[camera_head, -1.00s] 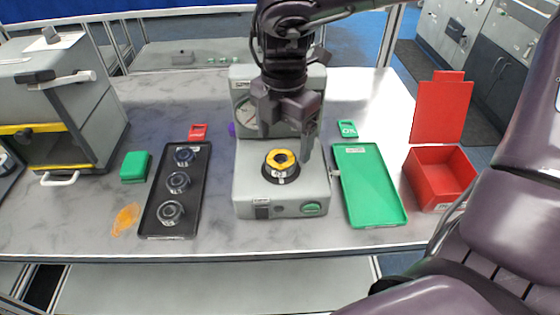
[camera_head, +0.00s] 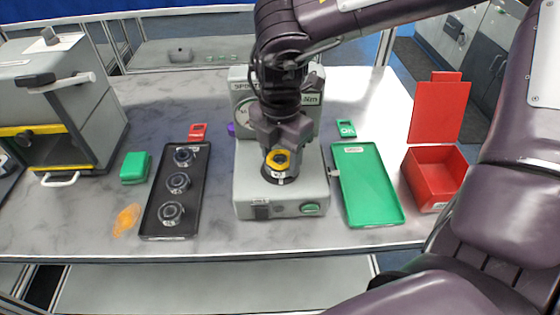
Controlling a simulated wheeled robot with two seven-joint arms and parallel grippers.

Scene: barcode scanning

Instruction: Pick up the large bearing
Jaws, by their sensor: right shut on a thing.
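The large bearing (camera_head: 277,160) has a yellow top with a dark centre and a black lower part. It sits upright on the grey machine (camera_head: 244,197) in the middle of the table. My right gripper (camera_head: 279,150) points down over the machine, its fingers shut on the bearing from either side. The fingers hide part of the bearing's far side. My left gripper is out of view.
A black tray (camera_head: 152,228) with several dark ring bearings lies left of the machine. A green tray (camera_head: 370,195) and an open red bin (camera_head: 437,185) stand to the right. A green block (camera_head: 134,167) and a grey cabinet (camera_head: 85,110) are at the left.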

